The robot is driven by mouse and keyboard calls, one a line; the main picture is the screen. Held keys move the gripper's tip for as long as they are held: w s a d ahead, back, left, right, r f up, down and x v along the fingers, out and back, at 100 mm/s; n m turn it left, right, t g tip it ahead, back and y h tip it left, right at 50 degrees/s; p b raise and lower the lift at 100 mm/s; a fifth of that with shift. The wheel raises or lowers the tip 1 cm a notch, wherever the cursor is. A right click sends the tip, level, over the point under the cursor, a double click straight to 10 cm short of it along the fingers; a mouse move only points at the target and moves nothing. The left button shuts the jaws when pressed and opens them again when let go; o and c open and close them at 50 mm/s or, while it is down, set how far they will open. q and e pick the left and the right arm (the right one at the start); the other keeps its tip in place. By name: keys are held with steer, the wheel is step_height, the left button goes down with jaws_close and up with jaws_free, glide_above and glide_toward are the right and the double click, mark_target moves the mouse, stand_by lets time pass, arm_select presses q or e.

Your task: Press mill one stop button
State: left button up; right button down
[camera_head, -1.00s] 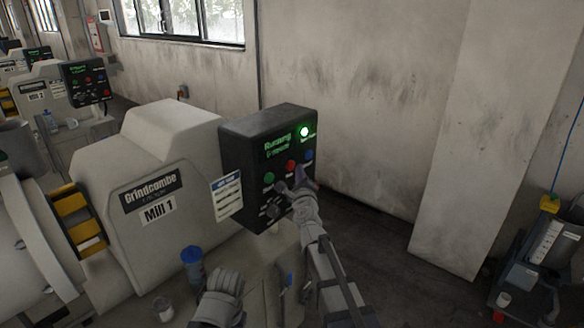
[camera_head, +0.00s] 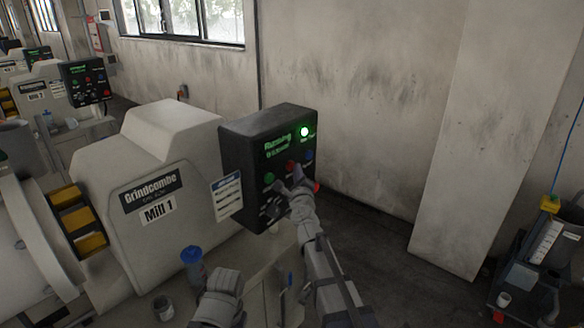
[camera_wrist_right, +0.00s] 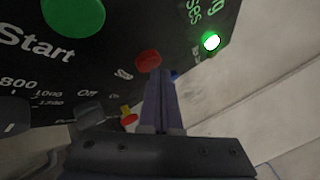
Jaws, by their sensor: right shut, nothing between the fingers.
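The mill one control box (camera_head: 240,150) is black, with a display reading "Running" and a lit green lamp (camera_head: 304,131). The red button (camera_head: 291,165) sits between the green Start button (camera_head: 269,178) and a blue button (camera_head: 308,155). My right gripper (camera_head: 297,176) is shut and empty, in front of the panel just below the red button. In the right wrist view its fingertips (camera_wrist_right: 159,74) point at the lower right edge of the red button (camera_wrist_right: 148,57). I cannot tell whether they touch it. The blue button is mostly hidden there. My left gripper's fingers do not show.
A red knob on yellow (camera_wrist_right: 128,117) sits low on the panel, beside my fingers. The Mill 1 housing (camera_head: 160,190) stands left of the box. A blue-lidded cup (camera_head: 192,265) stands in front. A pillar (camera_head: 480,130) and cart (camera_head: 540,265) are at right.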

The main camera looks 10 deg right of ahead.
steer(key=shift+w+a, duration=0.3)
steer(key=shift+w, duration=0.1)
stand_by(0.8)
steer(key=shift+s+d, duration=0.1)
steer(key=shift+s, duration=0.05)
steer(key=shift+s+d, duration=0.45)
steer(key=shift+s, duration=0.1)
steer(key=s+d, duration=0.1)
steer(key=s, duration=0.1)
steer(key=s+d, duration=0.2)
stand_by(0.7)
stand_by(0.4)
